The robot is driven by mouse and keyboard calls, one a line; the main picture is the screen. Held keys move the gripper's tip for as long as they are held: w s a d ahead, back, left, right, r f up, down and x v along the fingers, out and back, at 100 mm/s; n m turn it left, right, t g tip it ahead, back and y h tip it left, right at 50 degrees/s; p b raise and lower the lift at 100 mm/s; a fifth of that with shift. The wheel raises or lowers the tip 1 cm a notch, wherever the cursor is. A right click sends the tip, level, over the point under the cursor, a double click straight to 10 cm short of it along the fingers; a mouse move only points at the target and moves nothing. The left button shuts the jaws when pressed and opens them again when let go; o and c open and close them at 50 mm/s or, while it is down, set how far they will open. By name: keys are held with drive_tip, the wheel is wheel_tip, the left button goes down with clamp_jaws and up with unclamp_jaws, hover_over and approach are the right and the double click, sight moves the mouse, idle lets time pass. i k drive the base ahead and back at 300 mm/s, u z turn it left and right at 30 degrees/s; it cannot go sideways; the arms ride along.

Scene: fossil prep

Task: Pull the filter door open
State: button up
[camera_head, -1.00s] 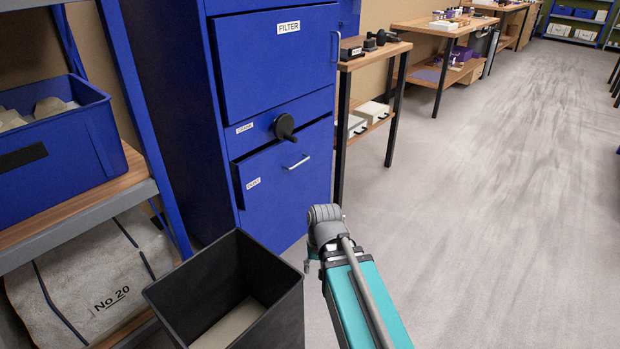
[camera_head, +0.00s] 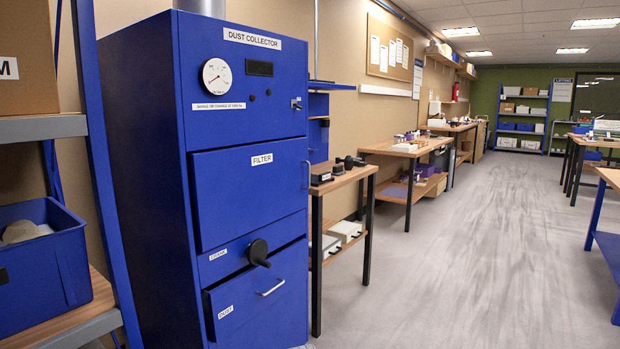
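The filter door (camera_head: 246,190) is a blue panel labelled FILTER in the middle of the blue dust collector (camera_head: 145,190). It looks closed. Its thin vertical handle (camera_head: 306,175) is at the door's right edge. Below it are a black crank knob (camera_head: 258,252) and a dust drawer (camera_head: 258,305) with a horizontal handle (camera_head: 271,288). The drawer's front stands slightly out at its left edge. A round gauge (camera_head: 217,76) is above the door. My gripper is outside the picture now.
A small wooden table (camera_head: 345,182) with dark tools stands close to the right of the collector. A shelf with a blue bin (camera_head: 42,262) is at the left. The floor (camera_head: 470,250) to the right is open, with benches along the wall.

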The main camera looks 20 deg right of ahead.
sight(238, 191)
drive_tip(key=k, duration=1.25)
drive_tip(key=z, duration=0.4)
drive_tip(key=i, duration=0.65)
drive_tip(key=z, duration=0.7)
drive_tip(key=i, duration=1.15)
drive_tip(key=u, duration=0.75)
drive_tip(key=i, duration=0.3)
drive_tip(key=u, duration=0.35)
